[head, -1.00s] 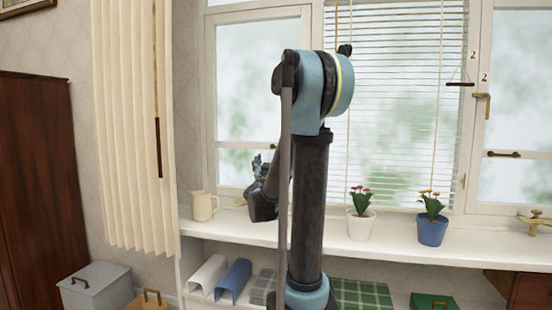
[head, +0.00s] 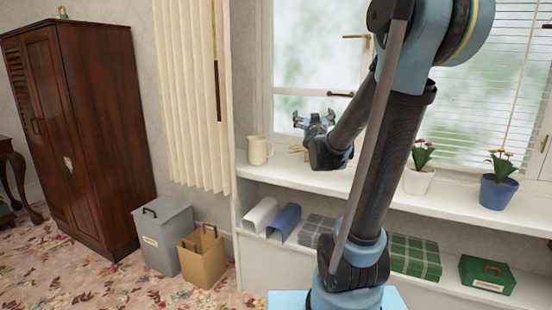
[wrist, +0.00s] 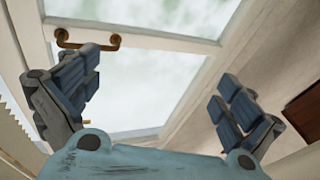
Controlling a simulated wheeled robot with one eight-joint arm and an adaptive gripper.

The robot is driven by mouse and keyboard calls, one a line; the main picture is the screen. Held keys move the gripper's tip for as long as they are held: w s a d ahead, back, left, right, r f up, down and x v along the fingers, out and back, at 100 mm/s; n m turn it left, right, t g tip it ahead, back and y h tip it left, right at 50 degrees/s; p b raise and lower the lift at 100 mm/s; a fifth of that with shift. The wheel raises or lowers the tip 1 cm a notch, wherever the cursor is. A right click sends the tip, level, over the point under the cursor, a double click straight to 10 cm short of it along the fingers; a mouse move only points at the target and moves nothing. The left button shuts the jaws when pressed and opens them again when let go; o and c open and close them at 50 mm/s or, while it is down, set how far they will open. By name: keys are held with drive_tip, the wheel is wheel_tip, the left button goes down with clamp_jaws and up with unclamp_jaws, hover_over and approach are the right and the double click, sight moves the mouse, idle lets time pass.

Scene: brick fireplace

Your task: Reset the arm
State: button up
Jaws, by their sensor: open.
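My gripper (head: 314,120) is in front of the window, above the white shelf top (head: 330,178) and to the right of the cream jug (head: 259,150). In the wrist view my gripper (wrist: 160,98) has its two blue padded fingers spread wide apart. Nothing is between them. Behind them the wrist view shows the window pane (wrist: 145,70) and a brass window handle (wrist: 88,40). My arm is bent, with its elbow high at the upper right of the head view.
A white flowerpot (head: 418,181) and a blue flowerpot (head: 497,192) stand on the shelf top right of my arm. A grey bin (head: 165,238), a tan box (head: 203,258) and a dark wardrobe (head: 75,130) stand at left. Carpeted floor (head: 80,285) shows in front.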

drive_tip(key=s+a+f+n+g+y, duration=0.2)
drive_tip(key=s+a+f+g+y, duration=0.15)
drive_tip(key=s+f, duration=0.3)
drive_tip(key=s+a+f+n+g+y, duration=0.1)
drive_tip(key=s+a+f+g+y, duration=0.1)
drive_tip(key=s+f+g, duration=0.5)
drive_tip(key=s+d+f+m+g+h, duration=0.1)
drive_tip(key=s+d+f+g+h, duration=0.1)
drive_tip(key=s+f, duration=0.5)
drive_tip(key=s+d+f+m+g+h, duration=0.1)
drive_tip(key=s+d+f+g, duration=0.4)
drive_tip(key=s, duration=1.1)
wheel_tip(320, 180, down, 3)
drive_tip(key=shift+s+f+m+h, duration=0.15)
drive_tip(key=shift+m+h, duration=0.2)
drive_tip(key=shift+m, duration=0.05)
drive_tip(key=shift+a+g, duration=0.1)
drive_tip(key=shift+g, duration=0.15)
drive_tip(key=shift+w+f, duration=0.2)
drive_tip(key=shift+w, duration=0.3)
